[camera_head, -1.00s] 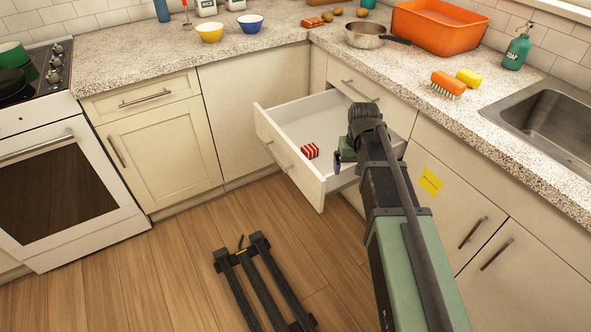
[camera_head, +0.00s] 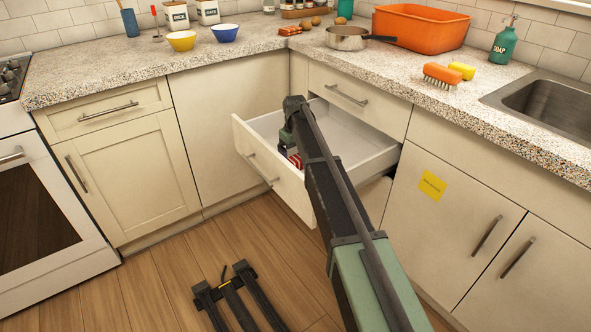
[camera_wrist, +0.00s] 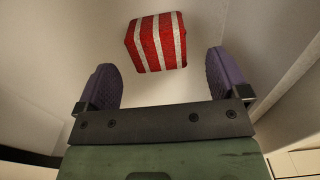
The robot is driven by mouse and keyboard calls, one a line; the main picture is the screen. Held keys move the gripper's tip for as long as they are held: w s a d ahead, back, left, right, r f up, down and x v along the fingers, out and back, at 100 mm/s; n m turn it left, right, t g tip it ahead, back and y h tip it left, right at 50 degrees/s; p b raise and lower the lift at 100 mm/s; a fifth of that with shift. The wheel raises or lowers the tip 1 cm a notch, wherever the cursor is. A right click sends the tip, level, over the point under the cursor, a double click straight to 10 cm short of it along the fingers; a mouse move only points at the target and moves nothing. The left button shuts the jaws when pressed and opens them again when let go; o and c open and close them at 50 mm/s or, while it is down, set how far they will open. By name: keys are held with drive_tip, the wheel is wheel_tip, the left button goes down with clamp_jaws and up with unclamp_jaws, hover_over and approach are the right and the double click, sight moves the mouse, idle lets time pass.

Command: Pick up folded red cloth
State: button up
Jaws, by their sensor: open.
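The folded red cloth (camera_wrist: 156,43), with white stripes, lies on the floor of the open drawer (camera_head: 361,151). In the wrist view it sits just beyond my fingertips, roughly centred between them and not touched. In the head view only a small part of the cloth (camera_head: 296,161) shows, the rest hidden behind my arm and gripper. My gripper (camera_wrist: 164,80) is open and empty, with its two purple finger pads spread apart. In the head view it is down inside the drawer, mostly hidden by my arm.
The drawer's front panel (camera_head: 270,172) and side walls stand close around my gripper. The counter (camera_head: 270,62) above holds a saucepan (camera_head: 347,38), an orange tub (camera_head: 420,27), a brush (camera_head: 441,77) and two bowls. The rest of the drawer floor looks empty.

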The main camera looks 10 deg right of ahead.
sight(296, 158)
wheel_tip(296, 158, down, 5)
drive_tip(key=b, duration=0.5)
drive_tip(key=shift+s+d+f, duration=0.1)
drive_tip(key=shift+f, duration=0.1)
drive_tip(key=shift+r, duration=0.25)
drive_tip(key=c, duration=1)
drive_tip(key=shift+p, duration=0.3)
wheel_tip(296, 158, up, 20)
drive_tip(key=p, duration=2)
